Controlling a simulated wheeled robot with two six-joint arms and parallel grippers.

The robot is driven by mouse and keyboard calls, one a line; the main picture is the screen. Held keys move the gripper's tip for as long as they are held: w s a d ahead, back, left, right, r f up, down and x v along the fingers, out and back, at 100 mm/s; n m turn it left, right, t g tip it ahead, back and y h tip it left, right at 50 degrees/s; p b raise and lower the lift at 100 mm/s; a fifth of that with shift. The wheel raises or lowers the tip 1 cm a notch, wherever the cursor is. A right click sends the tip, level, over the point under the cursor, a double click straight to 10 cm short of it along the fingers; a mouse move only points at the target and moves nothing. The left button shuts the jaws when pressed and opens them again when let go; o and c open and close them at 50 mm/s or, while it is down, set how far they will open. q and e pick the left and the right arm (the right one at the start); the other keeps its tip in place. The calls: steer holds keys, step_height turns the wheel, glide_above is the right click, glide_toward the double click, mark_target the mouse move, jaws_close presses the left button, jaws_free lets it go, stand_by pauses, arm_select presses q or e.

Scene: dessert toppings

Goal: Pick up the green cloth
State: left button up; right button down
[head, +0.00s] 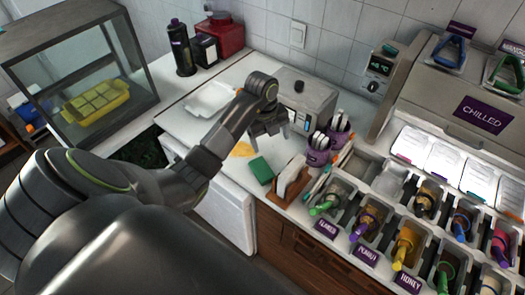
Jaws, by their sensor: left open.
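The green cloth (260,170) looks like a small flat green block on the white counter, left of a wooden holder. My left gripper (270,139) hangs above the counter, beyond the cloth and a little to its right in the head view. Its fingers point down, are apart and hold nothing. It does not appear to touch the cloth. A yellow cloth (243,149) lies flat just behind the green one. My right gripper is not in view.
A wooden holder with white napkins (291,180) stands right of the cloth. Purple cups of spoons (318,152) and topping tubs with coloured handles (367,222) are farther right. A grey appliance (312,97) stands behind the gripper. A white tray (211,98) lies to the left.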

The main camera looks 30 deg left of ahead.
arm_select(q)
steer(key=a+r+y, duration=0.1)
steer(key=a, duration=0.1)
steer(key=g+b, duration=0.1)
steer(key=b, duration=1.1)
glide_above(262, 169)
steer(key=shift+n, duration=0.4)
steer(key=f, duration=1.2)
steer(key=shift+d+f, duration=0.15)
steer(key=shift+d, duration=0.1)
steer(key=shift+f+b, duration=0.25)
steer(key=shift+b, duration=0.15)
steer(key=f, duration=0.2)
steer(key=f+p, duration=0.1)
steer(key=shift+w+a+f, duration=0.1)
steer(key=shift+a+f, duration=0.2)
steer(key=shift+f, duration=0.45)
steer(key=shift+c, duration=0.4)
steer(key=c, duration=1.1)
steer(key=shift+o, duration=0.2)
steer(key=shift+r, duration=0.1)
